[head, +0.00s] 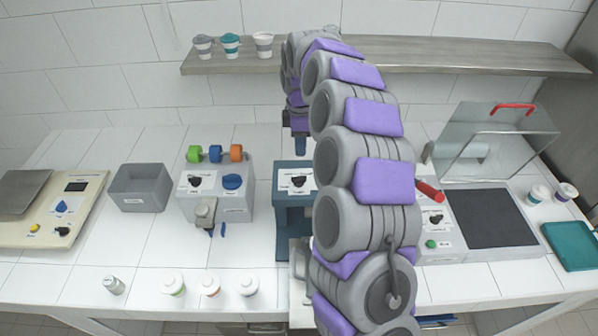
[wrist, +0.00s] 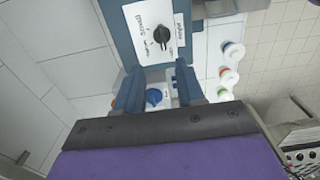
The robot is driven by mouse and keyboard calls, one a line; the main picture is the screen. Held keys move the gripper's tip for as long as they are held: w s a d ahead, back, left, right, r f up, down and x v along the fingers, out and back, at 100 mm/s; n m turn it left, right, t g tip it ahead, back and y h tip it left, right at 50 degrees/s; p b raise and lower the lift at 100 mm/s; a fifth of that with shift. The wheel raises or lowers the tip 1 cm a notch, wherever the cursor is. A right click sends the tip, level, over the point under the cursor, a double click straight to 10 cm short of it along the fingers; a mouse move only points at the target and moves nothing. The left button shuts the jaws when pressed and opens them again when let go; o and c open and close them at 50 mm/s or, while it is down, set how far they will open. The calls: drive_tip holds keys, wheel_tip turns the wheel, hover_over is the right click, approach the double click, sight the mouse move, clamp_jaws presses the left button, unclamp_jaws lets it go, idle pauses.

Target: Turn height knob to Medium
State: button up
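The blue-grey cup filler (head: 284,216) stands in the middle of the counter, partly hidden by my arm. Its black knob (head: 298,181) sits on a white label plate on top; the knob also shows in the wrist view (wrist: 161,35), with its plate. The lettering is too small to tell which setting the knob points at. My gripper (wrist: 159,72) has its two blue fingers spread apart with nothing held between them. In the head view my gripper (head: 299,146) hangs just behind and above the knob, apart from it.
A grey machine (head: 235,205) with a blue knob stands left of the filler; several lidded cups (head: 210,287) line the front edge. A grey bin (head: 140,188) is farther left. A shelf (head: 450,57) runs behind my arm.

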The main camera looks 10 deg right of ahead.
sight(298, 177)
drive_tip(key=f, duration=1.1)
drive_tip(key=shift+a, duration=0.4)
drive_tip(key=shift+d+f, duration=0.2)
drive_tip(key=shift+f, duration=0.7)
drive_tip(key=shift+a, duration=0.1)
clamp_jaws()
